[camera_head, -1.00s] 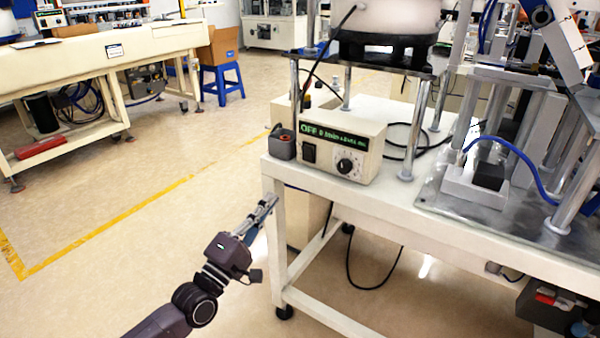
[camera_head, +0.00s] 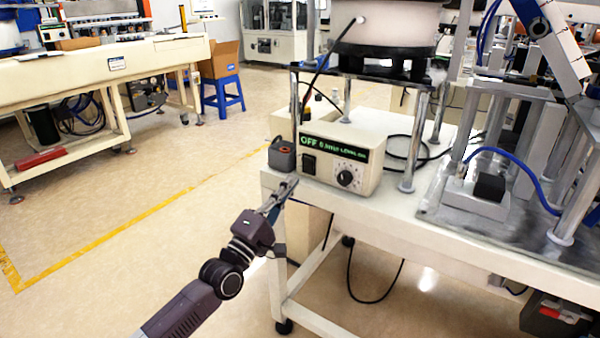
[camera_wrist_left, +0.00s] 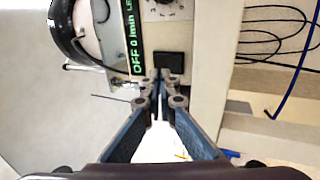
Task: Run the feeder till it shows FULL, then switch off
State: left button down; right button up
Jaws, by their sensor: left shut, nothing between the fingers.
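The feeder's control box (camera_head: 340,157) stands on the near left part of the white table. Its green display (camera_head: 333,147) reads OFF, with small text after it that I cannot fully read; in the left wrist view the display (camera_wrist_left: 135,45) shows "OFF 0 /min". A black rocker switch (camera_head: 308,164) sits at the box's left, and it also shows in the left wrist view (camera_wrist_left: 169,62). A dial (camera_head: 345,178) is to its right. The feeder bowl (camera_head: 388,25) stands above on posts. My left gripper (camera_head: 289,184) is shut and empty, in front of the table's corner, below the switch and apart from it.
A small grey box with a red-brown top (camera_head: 282,153) stands left of the control box, close to my gripper. Metal posts (camera_head: 415,135) and a fixture with a blue hose (camera_head: 515,155) occupy the right. Open floor lies to the left.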

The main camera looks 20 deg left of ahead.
aim_at(306, 161)
pick_arm(q)
jog(key=x, duration=0.4)
jog(key=shift+w+d+r, duration=0.15)
jog(key=shift+w, duration=0.35)
pick_arm(e)
jog(key=shift+s+d+r, duration=0.1)
jog(key=shift+s+r, duration=0.35)
jog(key=shift+r, duration=0.3)
pick_arm(q)
jog(key=shift+w+r+b, duration=0.3)
jog(key=shift+r, duration=0.05)
pick_arm(e)
jog(key=shift+w, duration=0.15)
pick_arm(q)
jog(key=shift+s+d, duration=0.1)
jog(key=shift+s, duration=0.05)
pick_arm(e)
jog(key=shift+r, duration=0.1)
